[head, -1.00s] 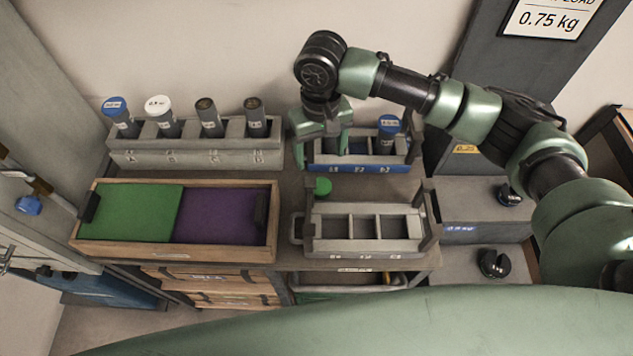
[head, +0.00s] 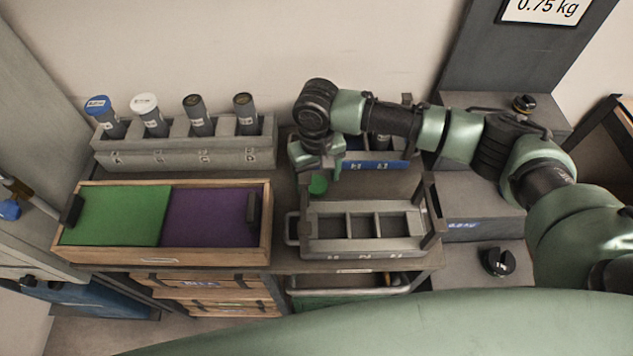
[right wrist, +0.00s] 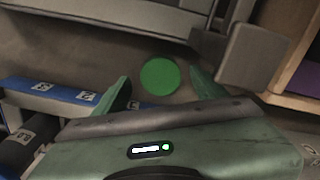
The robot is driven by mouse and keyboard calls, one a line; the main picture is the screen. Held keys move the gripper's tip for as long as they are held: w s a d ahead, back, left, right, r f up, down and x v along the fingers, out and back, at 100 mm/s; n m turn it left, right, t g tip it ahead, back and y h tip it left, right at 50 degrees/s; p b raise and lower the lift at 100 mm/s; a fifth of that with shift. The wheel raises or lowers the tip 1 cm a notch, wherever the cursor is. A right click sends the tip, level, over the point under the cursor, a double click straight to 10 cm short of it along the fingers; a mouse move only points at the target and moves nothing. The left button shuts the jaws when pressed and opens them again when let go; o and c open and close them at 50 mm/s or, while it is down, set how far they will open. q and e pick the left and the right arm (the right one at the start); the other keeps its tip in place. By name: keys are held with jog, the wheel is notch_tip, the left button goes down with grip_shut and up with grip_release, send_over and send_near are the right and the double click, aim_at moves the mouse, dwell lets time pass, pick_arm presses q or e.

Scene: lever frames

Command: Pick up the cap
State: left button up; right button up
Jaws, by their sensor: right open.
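The green round cap (head: 318,185) lies on the dark bench top, between the wooden tray and the grey three-slot rack. It also shows in the right wrist view (right wrist: 160,76), just beyond and between my right gripper's fingers. My right gripper (head: 318,172) is open and empty, pointing down just behind the cap. In the right wrist view its two fingertips (right wrist: 162,88) stand apart on either side, with the cap ahead of the gap. Whether a finger touches the cap I cannot tell. My left gripper is out of view.
A grey rack (head: 368,244) with empty slots stands close at the cap's front right. A wooden tray (head: 160,256) with green and purple panels is to the left. A blue-fronted rack (head: 376,168) is behind right. A grey rack (head: 185,158) with several tubes stands back left.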

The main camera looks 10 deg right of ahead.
jog(key=shift+f, duration=0.55)
jog(key=c, duration=1.4)
